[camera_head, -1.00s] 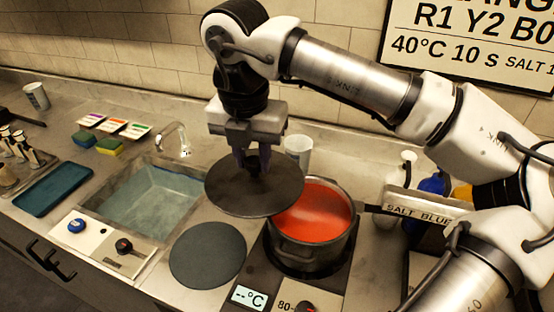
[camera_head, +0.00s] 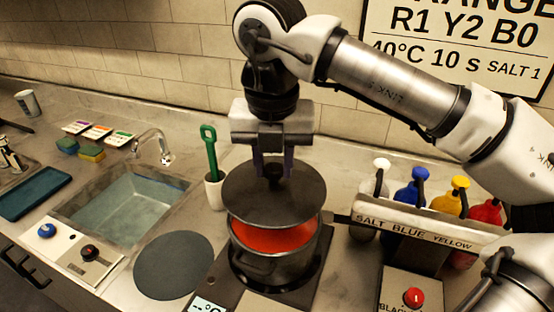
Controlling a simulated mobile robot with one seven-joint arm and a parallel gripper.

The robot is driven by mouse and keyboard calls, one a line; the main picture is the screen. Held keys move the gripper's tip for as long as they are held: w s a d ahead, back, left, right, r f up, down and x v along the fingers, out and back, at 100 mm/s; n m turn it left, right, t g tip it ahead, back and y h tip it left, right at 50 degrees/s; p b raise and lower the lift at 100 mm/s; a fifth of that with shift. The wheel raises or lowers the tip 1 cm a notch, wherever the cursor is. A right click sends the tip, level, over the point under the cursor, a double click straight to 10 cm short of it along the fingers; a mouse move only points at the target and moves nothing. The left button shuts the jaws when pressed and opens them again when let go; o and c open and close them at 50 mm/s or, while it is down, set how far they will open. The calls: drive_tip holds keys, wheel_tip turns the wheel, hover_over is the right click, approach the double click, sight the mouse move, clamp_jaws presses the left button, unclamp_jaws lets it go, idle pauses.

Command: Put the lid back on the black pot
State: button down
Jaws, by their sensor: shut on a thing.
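The dark round lid (camera_head: 262,203) is held by its knob in my gripper (camera_head: 272,174), which is shut on it. The lid is roughly level and above the black pot (camera_head: 270,268). It covers the back part of the pot's opening in this view. Red liquid (camera_head: 278,237) shows in the pot below the lid's front edge, so a gap is visible there. The pot stands on a hot plate with a display at its front. The pot's back rim is hidden by the lid.
A white cup with a green-handled tool (camera_head: 210,160) stands just left of the lid. A rack of several bottles (camera_head: 425,228) is at the right. A flat dark round mat (camera_head: 174,265) lies at the left front, bare. A sink (camera_head: 120,205) is further left.

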sight(274, 184)
drive_tip(key=shift+f+b, duration=1.95)
drive_tip(key=shift+f, duration=0.9)
drive_tip(key=shift+b, duration=0.35)
drive_tip(key=shift+f+b, duration=0.2)
drive_tip(key=shift+b, duration=0.3)
idle(0.5)
drive_tip(key=c, duration=0.5)
unclamp_jaws()
drive_tip(key=shift+r, duration=0.1)
drive_tip(key=shift+r+p, duration=2.3)
drive_tip(key=shift+r, duration=1.2)
